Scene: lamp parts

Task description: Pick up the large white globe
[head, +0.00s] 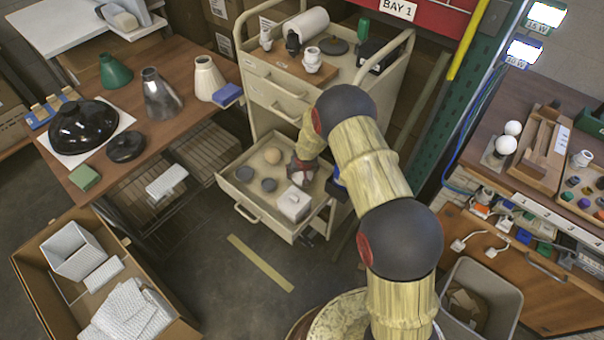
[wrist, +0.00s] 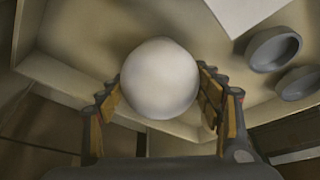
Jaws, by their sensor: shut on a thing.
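The large white globe (wrist: 160,76) fills the middle of the wrist view, over the open drawer. My gripper (head: 302,168) reaches down into the drawer area in the head view. Its two padded fingers press on opposite sides of the globe, shut on it, as the wrist view shows. In the head view my fingers mostly hide the globe. I cannot tell whether it rests on the drawer floor or hangs just above it.
Drawer walls stand close around my gripper. Two smaller-looking white balls (head: 506,145) sit on the right bench.

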